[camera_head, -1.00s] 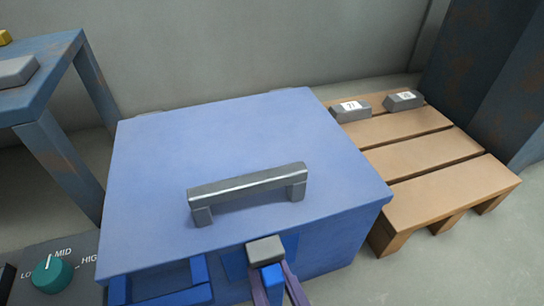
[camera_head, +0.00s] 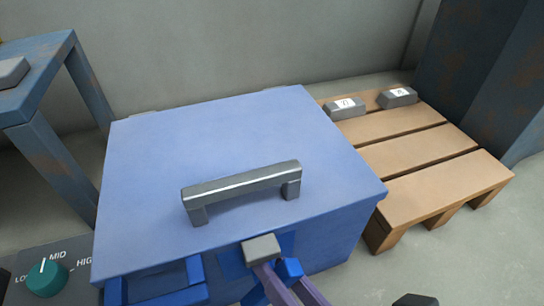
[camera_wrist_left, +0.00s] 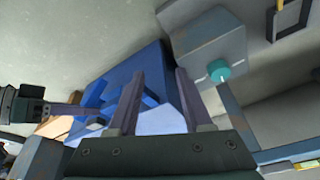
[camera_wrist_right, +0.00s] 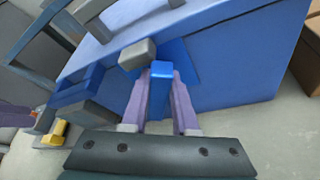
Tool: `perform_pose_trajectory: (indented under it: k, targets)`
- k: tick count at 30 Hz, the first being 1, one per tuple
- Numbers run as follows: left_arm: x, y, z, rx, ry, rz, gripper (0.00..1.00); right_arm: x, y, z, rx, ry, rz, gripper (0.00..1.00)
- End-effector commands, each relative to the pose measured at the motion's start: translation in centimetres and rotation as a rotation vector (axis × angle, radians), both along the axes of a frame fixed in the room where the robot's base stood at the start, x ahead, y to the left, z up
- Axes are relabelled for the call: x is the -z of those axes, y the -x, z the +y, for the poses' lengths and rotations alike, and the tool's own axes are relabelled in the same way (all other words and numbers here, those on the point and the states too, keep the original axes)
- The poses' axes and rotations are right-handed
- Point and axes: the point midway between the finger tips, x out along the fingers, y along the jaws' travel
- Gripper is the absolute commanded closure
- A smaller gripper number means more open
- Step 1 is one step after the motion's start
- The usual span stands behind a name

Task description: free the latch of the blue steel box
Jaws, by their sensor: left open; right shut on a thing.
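The blue steel box (camera_head: 230,150) stands in the middle of the head view with its lid down and a grey handle (camera_head: 242,185) on top. A grey catch block (camera_head: 262,247) sits at the lid's front edge. My right gripper (camera_head: 288,278) is shut on the blue latch (camera_head: 290,268), tilted to the right, its tip beside and below the catch block. In the right wrist view the latch (camera_wrist_right: 161,72) is between the purple fingers, right of the catch block (camera_wrist_right: 137,54). My left gripper (camera_wrist_left: 158,78) is open and empty in its wrist view, over the box's side.
A control panel with a teal dial (camera_head: 47,278) is at the front left. A blue metal table (camera_head: 45,100) stands at the left. A wooden pallet (camera_head: 420,155) with two grey labelled blocks is at the right.

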Motion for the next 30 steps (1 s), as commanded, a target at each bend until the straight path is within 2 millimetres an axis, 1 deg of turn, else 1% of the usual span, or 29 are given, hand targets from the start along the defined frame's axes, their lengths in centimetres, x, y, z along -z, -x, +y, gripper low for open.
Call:
perform_pose_trajectory:
  k: [6, 21, 30]
  targets:
    - [0.0, 0.0, -0.1, -0.003, 0.004, 0.0, 0.5, 0.4, -0.3, -0.6, -0.004, -0.185, 0.058, 1.0]
    - [0.0, 0.0, -0.3, -0.007, 0.011, 0.0, 0.5, 1.4, -0.4, -1.0, -0.004, -0.625, 0.201, 1.0]
    - [0.0, 0.0, -0.2, -0.005, 0.007, -0.001, 0.5, 1.8, -0.4, -1.1, -0.001, -0.775, 0.251, 1.0]
